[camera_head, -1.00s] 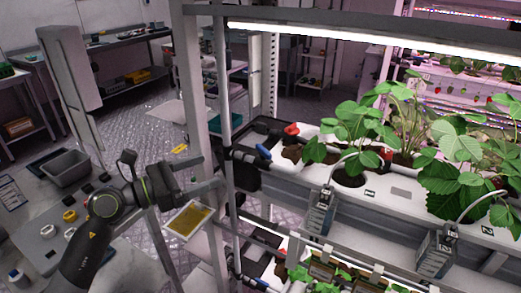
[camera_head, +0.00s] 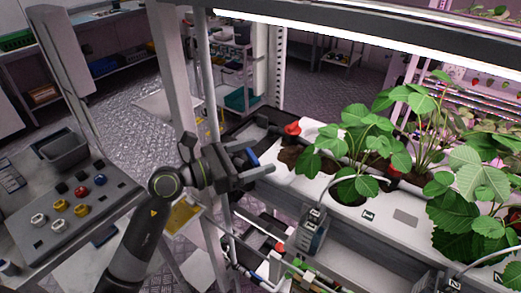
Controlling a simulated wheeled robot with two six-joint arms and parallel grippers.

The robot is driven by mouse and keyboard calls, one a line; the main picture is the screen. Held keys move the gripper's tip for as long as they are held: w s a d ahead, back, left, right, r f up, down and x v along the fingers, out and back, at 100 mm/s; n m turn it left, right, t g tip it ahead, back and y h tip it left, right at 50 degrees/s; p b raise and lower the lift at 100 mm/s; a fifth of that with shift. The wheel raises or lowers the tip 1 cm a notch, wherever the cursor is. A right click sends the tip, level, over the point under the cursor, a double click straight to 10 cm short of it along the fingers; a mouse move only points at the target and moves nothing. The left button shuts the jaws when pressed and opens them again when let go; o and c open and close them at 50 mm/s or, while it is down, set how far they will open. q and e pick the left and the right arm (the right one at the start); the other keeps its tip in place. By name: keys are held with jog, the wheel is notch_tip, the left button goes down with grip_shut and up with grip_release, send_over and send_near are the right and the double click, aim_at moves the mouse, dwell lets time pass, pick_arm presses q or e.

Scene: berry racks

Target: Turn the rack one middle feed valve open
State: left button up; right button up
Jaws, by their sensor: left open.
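The rack one middle feed valve has a blue handle (camera_head: 252,157) at the left end of the white planting trough. My left gripper (camera_head: 254,160) comes in from the left, with its two fingers apart, one on each side of the blue handle in the picture. I cannot tell whether the fingers touch the handle. The gripper hides the valve body and the pipe behind it. My right gripper is not in view.
A red valve handle (camera_head: 292,128) sits just behind and right of the blue one. Strawberry plants (camera_head: 360,140) grow in the white trough (camera_head: 345,213). A rack post (camera_head: 172,65) stands close behind my left arm.

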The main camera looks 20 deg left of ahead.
pick_arm(q)
jog(key=shift+s, duration=0.1)
jog(key=shift+c, duration=0.7)
jog(key=c, duration=0.8)
jog(key=shift+r+p, duration=0.2)
jog(key=shift+p, duration=0.35)
jog(key=shift+c, duration=0.2)
jog(key=n+t+y+p, duration=0.4)
jog(key=p, duration=0.2)
jog(key=shift+r+y, duration=0.15)
jog(key=shift+y, duration=0.25)
jog(key=shift+f+n+t+y+p, duration=0.2)
jog(key=shift+n+t+y+p, duration=0.4)
jog(key=shift+n+y+p, duration=0.7)
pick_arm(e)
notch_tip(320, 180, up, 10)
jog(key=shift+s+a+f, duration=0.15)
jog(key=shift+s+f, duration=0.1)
pick_arm(q)
jog(key=shift+m, duration=0.3)
jog(key=o, duration=1)
jog(key=shift+f, duration=0.1)
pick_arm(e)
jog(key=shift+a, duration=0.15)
